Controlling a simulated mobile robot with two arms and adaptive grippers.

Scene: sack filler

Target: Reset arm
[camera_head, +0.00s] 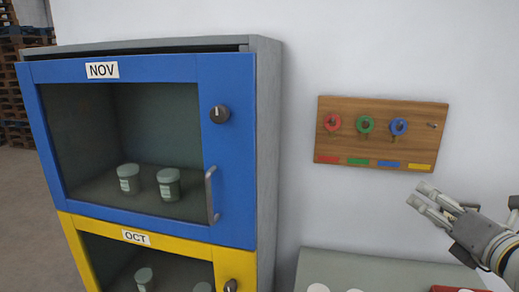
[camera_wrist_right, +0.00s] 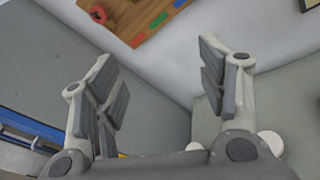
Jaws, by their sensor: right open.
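My right gripper (camera_head: 424,203) comes in from the right edge in the head view, in front of the white wall below the wooden key board. Its fingers point to the left. In the right wrist view the two fingers (camera_wrist_right: 162,80) stand wide apart with nothing between them. The right gripper is open and empty. My left gripper is not in view.
A cabinet has a blue NOV door (camera_head: 228,170) above a yellow OCT door (camera_head: 192,246), with jars behind the windows. A wooden board (camera_head: 350,150) with red, green and blue ring tags hangs on the wall. A grey table (camera_head: 390,268) stands below it.

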